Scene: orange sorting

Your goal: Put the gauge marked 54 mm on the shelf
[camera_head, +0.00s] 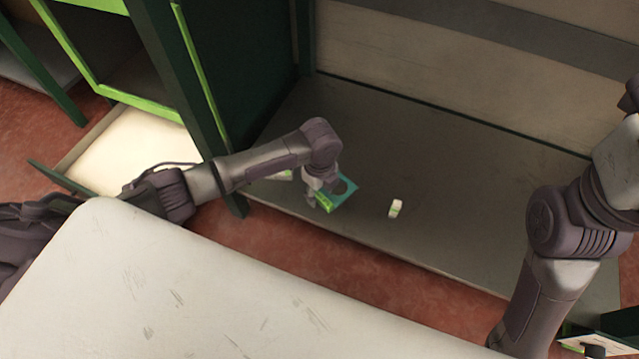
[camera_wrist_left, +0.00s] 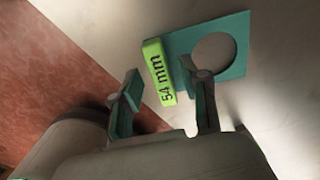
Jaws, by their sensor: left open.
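The gauge (camera_head: 345,186) is a flat teal plate with a round hole and a bright green block along one edge. In the left wrist view the plate (camera_wrist_left: 236,66) shows and its green block (camera_wrist_left: 158,72) reads "54 mm". It appears to lie on the grey surface (camera_head: 460,165). My left gripper (camera_head: 320,194) is over the green block. In the left wrist view my left gripper (camera_wrist_left: 162,78) is open, one finger on each side of the block; I cannot tell whether either touches it. The right gripper does not show, only my right arm.
A small white piece with a green stripe (camera_head: 396,208) stands right of the gauge. Another pale piece (camera_head: 283,175) is partly hidden behind my left arm. A green cabinet (camera_head: 235,65) and an open drawer (camera_head: 130,150) are at left. A white tabletop (camera_head: 170,290) fills the foreground.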

